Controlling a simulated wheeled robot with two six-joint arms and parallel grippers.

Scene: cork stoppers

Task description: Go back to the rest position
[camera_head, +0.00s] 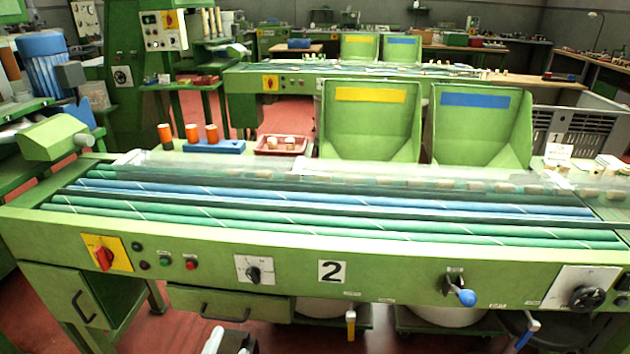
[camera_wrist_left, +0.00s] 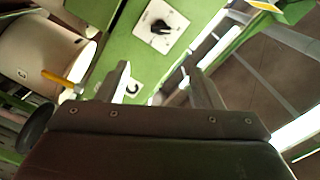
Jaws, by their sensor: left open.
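My left gripper (camera_head: 229,342) shows only by its tip at the bottom edge of the head view, below and in front of the green machine's front panel (camera_head: 200,252). In the left wrist view my left gripper (camera_wrist_left: 158,82) has its two fingers apart, with nothing between them. Behind the fingers are the machine's green front and a white dial plate (camera_wrist_left: 160,27). My right gripper is not in either view.
The roller bed (camera_head: 330,208) spans the machine's top, with several corks (camera_head: 505,187) along its far right. Two green bins (camera_head: 372,125) stand behind. A drawer (camera_head: 230,303), a blue-knobbed lever (camera_head: 466,297) and a yellow handle (camera_head: 351,325) are on or under the front.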

